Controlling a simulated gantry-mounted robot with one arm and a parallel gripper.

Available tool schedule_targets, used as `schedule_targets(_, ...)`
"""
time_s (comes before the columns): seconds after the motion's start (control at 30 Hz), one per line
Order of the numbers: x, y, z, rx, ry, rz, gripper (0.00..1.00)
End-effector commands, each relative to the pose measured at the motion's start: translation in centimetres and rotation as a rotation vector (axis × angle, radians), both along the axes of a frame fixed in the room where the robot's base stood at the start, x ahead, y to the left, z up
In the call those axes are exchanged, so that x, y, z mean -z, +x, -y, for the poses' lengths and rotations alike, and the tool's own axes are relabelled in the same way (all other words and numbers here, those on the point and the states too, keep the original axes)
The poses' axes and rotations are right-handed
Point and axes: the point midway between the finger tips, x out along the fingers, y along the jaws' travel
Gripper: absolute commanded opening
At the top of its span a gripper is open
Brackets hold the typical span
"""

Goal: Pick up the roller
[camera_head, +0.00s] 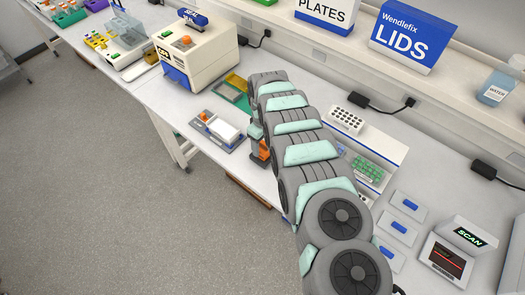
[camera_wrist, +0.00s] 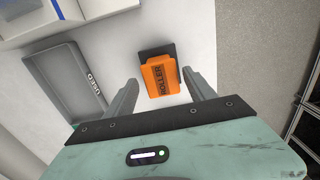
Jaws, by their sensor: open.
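The roller (camera_wrist: 161,78) is an orange block with a dark part behind it and the word ROLLER on its face. It lies on the white bench in the wrist view, just beyond the space between my fingers. My gripper (camera_wrist: 162,88) is open, with one grey finger to the left of the roller and one to the right. No contact with the roller is visible. In the head view an orange part of the roller (camera_head: 262,150) shows beside my arm. My arm hides my fingertips there.
A grey tray marked USED (camera_wrist: 66,83) lies left of the roller. The bench edge and floor (camera_wrist: 254,55) are to its right. In the head view, a grey tray with a white block (camera_head: 224,130) and a cream machine (camera_head: 198,58) stand left of my arm. A white rack (camera_head: 346,119) stands right.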

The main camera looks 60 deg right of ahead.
Motion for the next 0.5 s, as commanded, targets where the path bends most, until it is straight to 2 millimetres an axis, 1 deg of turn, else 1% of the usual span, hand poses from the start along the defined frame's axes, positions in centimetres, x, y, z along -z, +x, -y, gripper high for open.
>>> schedule_targets(0.13,1.8,0.3,-0.2,0.0,-0.001,0.004,0.64)
schedule_targets(0.23,2.6,0.3,-0.1,0.0,-0.002,0.004,0.64)
schedule_targets(0.33,3.0,0.2,-0.1,0.0,-0.002,0.003,0.64)
schedule_targets(0.5,3.0,0.2,-0.1,0.0,-0.003,0.002,0.64)
